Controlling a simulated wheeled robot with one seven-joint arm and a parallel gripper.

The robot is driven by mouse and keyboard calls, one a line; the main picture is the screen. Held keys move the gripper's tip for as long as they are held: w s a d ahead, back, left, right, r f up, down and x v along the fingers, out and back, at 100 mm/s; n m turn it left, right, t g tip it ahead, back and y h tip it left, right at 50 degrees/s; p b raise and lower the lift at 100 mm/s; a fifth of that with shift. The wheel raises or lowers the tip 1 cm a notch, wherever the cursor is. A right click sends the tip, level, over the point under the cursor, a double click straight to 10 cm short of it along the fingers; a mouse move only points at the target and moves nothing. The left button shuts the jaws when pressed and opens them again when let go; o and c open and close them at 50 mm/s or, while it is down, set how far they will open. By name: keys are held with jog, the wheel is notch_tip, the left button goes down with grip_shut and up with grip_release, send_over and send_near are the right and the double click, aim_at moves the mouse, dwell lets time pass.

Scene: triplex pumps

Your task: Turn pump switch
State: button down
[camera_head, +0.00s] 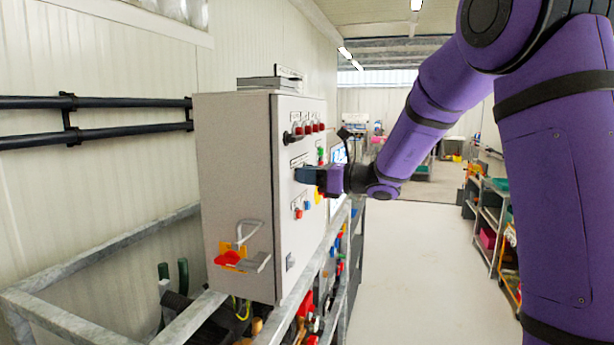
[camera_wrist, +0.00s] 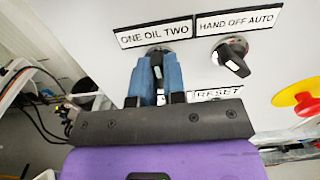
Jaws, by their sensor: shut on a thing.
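The grey control box (camera_head: 237,180) stands left of centre in the head view, its switch panel facing right. In the wrist view, a black rotary switch (camera_wrist: 157,62) sits under the "ONE OIL TWO" label (camera_wrist: 155,34). My gripper (camera_wrist: 156,72) is shut on this switch, with a blue finger on each side; the fingers hide most of the knob. In the head view my gripper (camera_head: 306,175) meets the panel at mid height. A second black switch (camera_wrist: 233,60), under the "HAND OFF AUTO" label (camera_wrist: 238,21), is to the right, its white mark pointing down-right.
A red and yellow emergency stop (camera_wrist: 300,97) is at the right of the wrist view. A red and yellow handle (camera_head: 232,258) and bent metal bracket stick out from the box's near side. Galvanised rails (camera_head: 95,255) run around the box. The floor (camera_head: 408,270) to the right is clear.

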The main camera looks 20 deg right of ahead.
jog(key=shift+n, duration=4.4)
jog(key=c, duration=1.2)
grip_release()
jog(key=v, duration=1.1)
jog(key=shift+a, duration=0.1)
